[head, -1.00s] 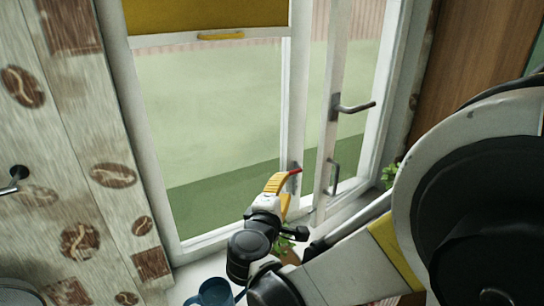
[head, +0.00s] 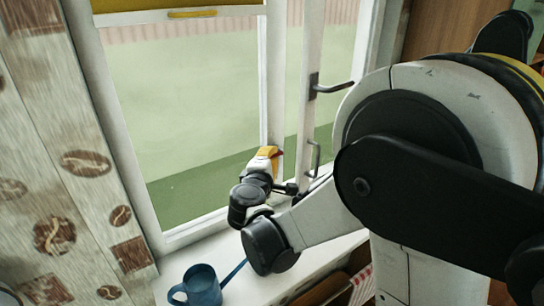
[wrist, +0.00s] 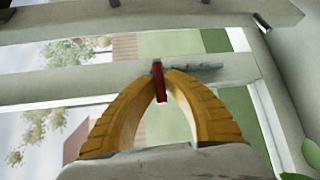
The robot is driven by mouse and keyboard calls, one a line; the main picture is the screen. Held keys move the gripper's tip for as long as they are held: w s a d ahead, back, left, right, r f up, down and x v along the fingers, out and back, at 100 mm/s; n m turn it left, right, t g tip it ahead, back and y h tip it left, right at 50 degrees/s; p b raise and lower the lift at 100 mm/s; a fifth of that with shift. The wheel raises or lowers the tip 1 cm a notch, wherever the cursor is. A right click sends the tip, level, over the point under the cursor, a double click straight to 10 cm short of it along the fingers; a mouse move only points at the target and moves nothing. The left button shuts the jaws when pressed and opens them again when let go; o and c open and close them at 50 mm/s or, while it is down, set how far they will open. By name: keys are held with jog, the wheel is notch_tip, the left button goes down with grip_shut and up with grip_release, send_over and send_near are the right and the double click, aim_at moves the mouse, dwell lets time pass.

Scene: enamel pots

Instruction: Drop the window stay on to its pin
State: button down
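My gripper (head: 268,156) is at the window, low beside the upright post between the panes. In the wrist view its two yellow fingers (wrist: 161,76) close on a narrow red piece (wrist: 159,84), which looks like the grip of the window stay. The rest of the stay is hard to make out. A grey metal fitting (wrist: 197,67) lies on the pale frame bar just right of the fingertips; I cannot tell whether it is the pin or part of the stay. In the head view a little red shows at the fingertips.
A casement (head: 309,120) with a dark lever handle (head: 327,87) and a lower grey handle (head: 315,158) stands right of my gripper. A patterned curtain (head: 75,200) hangs at the left.

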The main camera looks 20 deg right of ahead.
jog(key=shift+s, duration=0.2)
dwell(0.3)
jog(key=s+d+f+b, duration=0.2)
jog(key=s+f+b, duration=0.6)
jog(key=f+b, duration=0.1)
jog(key=shift+d+f+b, duration=0.3)
jog(key=shift+f, duration=0.1)
dwell(0.4)
dwell(0.4)
